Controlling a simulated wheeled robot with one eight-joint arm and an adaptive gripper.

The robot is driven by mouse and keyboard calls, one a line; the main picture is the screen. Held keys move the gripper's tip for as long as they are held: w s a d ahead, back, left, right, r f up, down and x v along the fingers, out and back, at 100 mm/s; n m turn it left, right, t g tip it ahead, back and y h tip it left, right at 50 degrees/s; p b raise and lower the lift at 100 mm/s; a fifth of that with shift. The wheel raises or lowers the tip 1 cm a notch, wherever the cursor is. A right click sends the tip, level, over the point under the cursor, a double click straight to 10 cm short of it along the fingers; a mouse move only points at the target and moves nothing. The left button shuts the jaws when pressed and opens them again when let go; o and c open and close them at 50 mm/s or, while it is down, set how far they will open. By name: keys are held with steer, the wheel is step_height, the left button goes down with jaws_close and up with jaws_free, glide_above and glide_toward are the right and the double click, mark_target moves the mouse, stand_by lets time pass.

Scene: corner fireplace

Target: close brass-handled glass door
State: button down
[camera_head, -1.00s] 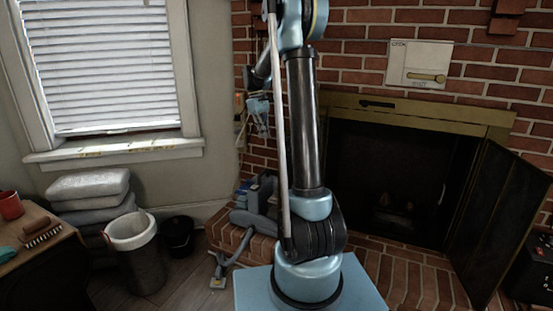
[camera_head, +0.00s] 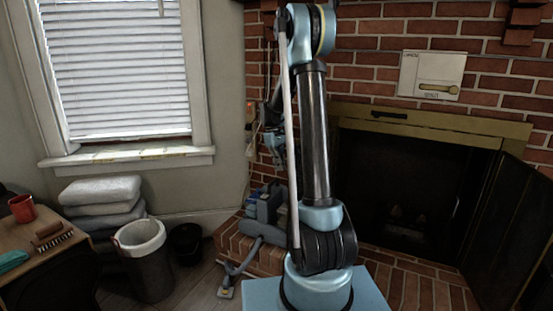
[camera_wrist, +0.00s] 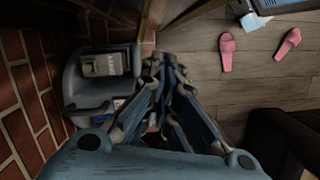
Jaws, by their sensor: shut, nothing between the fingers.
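The glass door (camera_head: 508,232) is the dark panel at the right edge of the head view. It stands swung out from the right side of the fireplace opening (camera_head: 405,195), which has a brass-coloured frame (camera_head: 440,125) on top. I cannot make out its brass handle, and part of the door is cut off by the picture edge. My gripper (camera_head: 272,142) is left of my arm in the head view, far from the door and partly hidden. In the wrist view my gripper (camera_wrist: 165,68) is shut and empty, pointing over the floor. The door is not clearly seen there.
A bin (camera_head: 145,260), stacked cushions (camera_head: 100,200) and a table (camera_head: 45,255) stand left. Pink slippers (camera_wrist: 227,52) lie on the floor.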

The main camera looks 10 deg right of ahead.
steer(key=shift+s+d+r, duration=0.2)
steer(key=shift+s+d, duration=0.9)
steer(key=shift+s, duration=0.3)
